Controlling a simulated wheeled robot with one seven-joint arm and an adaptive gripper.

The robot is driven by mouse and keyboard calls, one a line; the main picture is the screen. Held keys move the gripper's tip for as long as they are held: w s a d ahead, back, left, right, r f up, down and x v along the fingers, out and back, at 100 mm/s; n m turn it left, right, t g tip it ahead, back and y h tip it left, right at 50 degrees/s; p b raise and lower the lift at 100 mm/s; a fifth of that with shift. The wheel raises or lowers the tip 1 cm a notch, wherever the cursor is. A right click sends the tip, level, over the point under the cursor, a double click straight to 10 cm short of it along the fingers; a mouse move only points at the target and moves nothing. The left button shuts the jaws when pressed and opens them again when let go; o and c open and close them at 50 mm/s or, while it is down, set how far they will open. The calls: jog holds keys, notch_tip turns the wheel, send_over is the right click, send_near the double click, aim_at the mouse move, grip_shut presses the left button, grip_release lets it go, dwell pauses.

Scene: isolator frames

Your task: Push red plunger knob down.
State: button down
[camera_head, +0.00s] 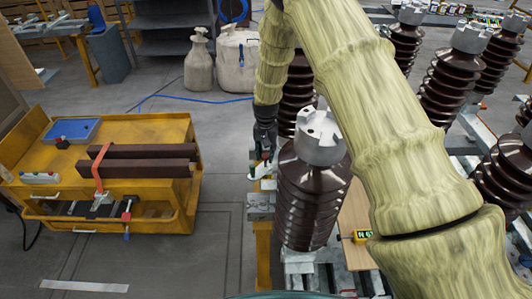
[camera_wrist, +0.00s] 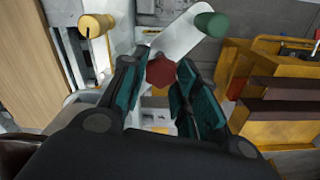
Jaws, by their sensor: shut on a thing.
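The red plunger knob (camera_wrist: 161,71) shows in the wrist view as a small red hexagonal shape between my fingertips, over a white plate (camera_wrist: 182,40). My gripper (camera_wrist: 163,66) is shut on it, with a teal-and-black finger at each side. The knob's lower part and stem are hidden. In the head view my gripper (camera_head: 264,153) points down beside the brown ribbed insulator (camera_head: 312,200), above a pale plate (camera_head: 262,171). How far down the knob sits cannot be told.
A yellow cart (camera_head: 110,228) with dark beams stands at the left, apart from my gripper. More insulators (camera_head: 468,70) stand at the right. Floor between cart and insulator is clear.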

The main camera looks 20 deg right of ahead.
aim_at(266, 155)
jog(key=shift+s+f+b, duration=0.1)
jog(key=shift+f+b, duration=1)
jog(key=shift+f, duration=0.15)
jog(key=shift+s, duration=0.1)
jog(key=c, duration=1.1)
grip_release()
jog(key=shift+r, duration=0.15)
jog(key=shift+w+r, duration=0.2)
jog(key=shift+r, duration=0.4)
notch_tip(266, 155, up, 11)
jog(key=shift+s+f, duration=0.1)
jog(key=shift+f, duration=0.1)
